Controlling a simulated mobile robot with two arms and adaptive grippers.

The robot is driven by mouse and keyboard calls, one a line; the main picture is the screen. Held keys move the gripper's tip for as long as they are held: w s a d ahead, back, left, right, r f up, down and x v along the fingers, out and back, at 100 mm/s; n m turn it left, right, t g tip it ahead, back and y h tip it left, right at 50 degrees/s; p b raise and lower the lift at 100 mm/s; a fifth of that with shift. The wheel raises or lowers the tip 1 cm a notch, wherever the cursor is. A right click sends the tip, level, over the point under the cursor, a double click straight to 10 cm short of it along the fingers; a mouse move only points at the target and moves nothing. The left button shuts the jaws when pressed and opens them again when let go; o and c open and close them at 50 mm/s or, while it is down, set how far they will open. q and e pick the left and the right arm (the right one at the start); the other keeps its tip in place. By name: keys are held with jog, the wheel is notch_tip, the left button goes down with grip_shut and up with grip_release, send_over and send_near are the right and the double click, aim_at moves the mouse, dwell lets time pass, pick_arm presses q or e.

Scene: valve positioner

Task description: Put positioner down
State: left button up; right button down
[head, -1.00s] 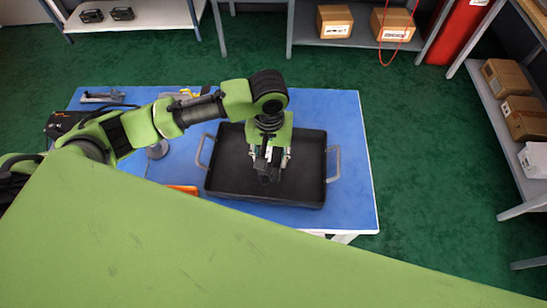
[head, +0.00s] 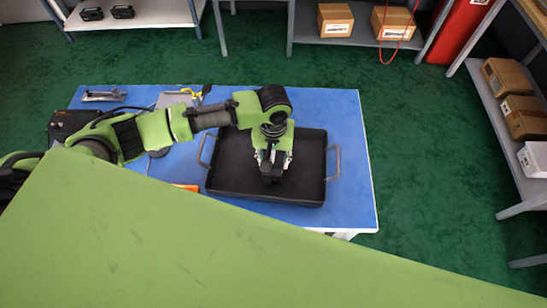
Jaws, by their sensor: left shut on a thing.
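My left gripper (head: 271,166) points down inside the black tray (head: 311,170), which stands on the blue table top (head: 349,215). The gripper is shut on a small dark thing, the positioner (head: 271,179), just below its fingers. The positioner is dark against the dark tray, so its outline is hard to make out. I cannot tell whether it touches the tray floor. The tray has a grey handle on its left and right sides. My right gripper is not in view.
An orange thing (head: 186,187) lies left of the tray, partly hidden by my green body. A dark case (head: 70,123) and a grey tool (head: 104,95) sit at the table's left end. The table right of the tray is clear. Shelves with boxes (head: 335,20) stand behind.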

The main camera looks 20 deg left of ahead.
aim_at(274, 156)
pick_arm(q)
jog(key=o, duration=1.6)
notch_tip(274, 156, up, 12)
jog(key=shift+r+b, duration=0.15)
jog(key=shift+b, duration=0.5)
